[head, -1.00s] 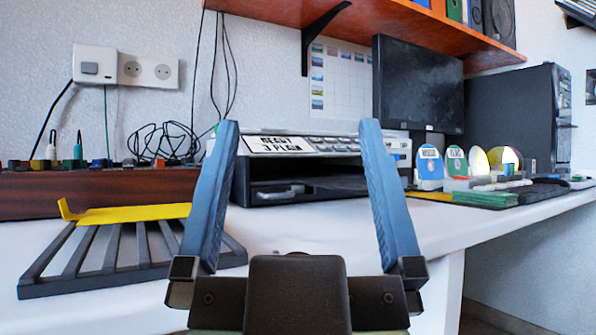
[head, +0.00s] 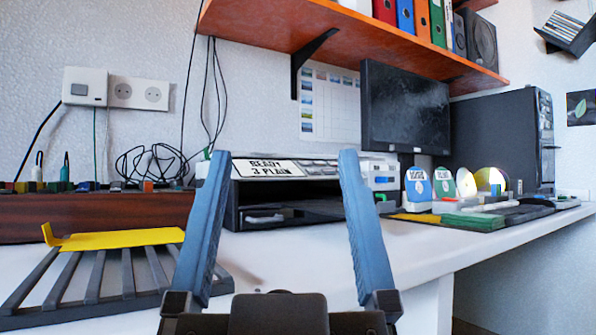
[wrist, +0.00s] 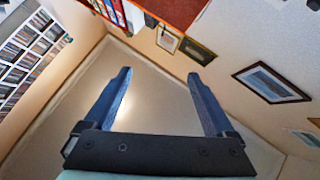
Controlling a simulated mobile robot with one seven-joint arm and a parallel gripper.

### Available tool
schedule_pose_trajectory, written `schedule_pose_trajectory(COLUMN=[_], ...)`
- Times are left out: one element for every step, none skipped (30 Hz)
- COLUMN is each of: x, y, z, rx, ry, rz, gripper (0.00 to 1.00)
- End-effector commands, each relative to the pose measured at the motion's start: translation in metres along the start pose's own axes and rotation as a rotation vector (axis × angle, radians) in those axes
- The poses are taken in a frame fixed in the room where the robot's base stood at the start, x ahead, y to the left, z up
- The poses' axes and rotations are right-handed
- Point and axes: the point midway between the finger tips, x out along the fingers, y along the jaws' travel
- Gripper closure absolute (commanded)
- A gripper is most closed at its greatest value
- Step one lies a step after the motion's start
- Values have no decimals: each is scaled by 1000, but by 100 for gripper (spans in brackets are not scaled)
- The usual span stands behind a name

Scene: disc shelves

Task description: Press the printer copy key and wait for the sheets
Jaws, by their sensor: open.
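The printer (head: 300,190) stands on the white desk, a black and grey box with a label reading "READY 3 PLAIN" (head: 272,167) on its sloped top panel. Grey keys sit right of the label; which one is the copy key I cannot tell. The slot below holds dark trays, and no loose sheet shows there clearly. My gripper (head: 285,160) is open and empty, in front of the printer, its blue fingers pointing up and hiding parts of it. In the wrist view my gripper (wrist: 158,80) is open with nothing between the fingers.
A black slatted rack (head: 95,275) with a yellow plate (head: 120,239) lies at the left. A monitor (head: 405,108), a black computer tower (head: 495,145) and upright discs (head: 418,186) stand at the right. An orange shelf (head: 370,40) hangs above. White desk surface is free before the printer.

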Motion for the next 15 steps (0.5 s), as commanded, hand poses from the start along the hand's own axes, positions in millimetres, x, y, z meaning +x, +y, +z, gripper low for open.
schedule_pose_trajectory(x=[0, 0, 0, 0, 0, 0, 0, 0, 0, 0, 0, 0, 0, 0, 0], y=[0, 0, 0, 0, 0, 0, 0, 0, 0, 0, 0, 0, 0, 0, 0], z=[0, 0, 0, 0, 0, 0, 0, 0, 0, 0, 0, 0, 0, 0, 0], rx=[0, 0, 0, 0, 0, 0, 0, 0, 0, 0, 0, 0, 0, 0, 0], ry=[0, 0, 0, 0, 0, 0, 0, 0, 0, 0, 0, 0, 0, 0, 0], rz=[0, 0, 0, 0, 0, 0, 0, 0, 0, 0, 0, 0, 0, 0, 0], gripper=[22, 27, 34, 40, 45, 52, 58, 63, 70, 76, 81, 88, 94, 99, 100])
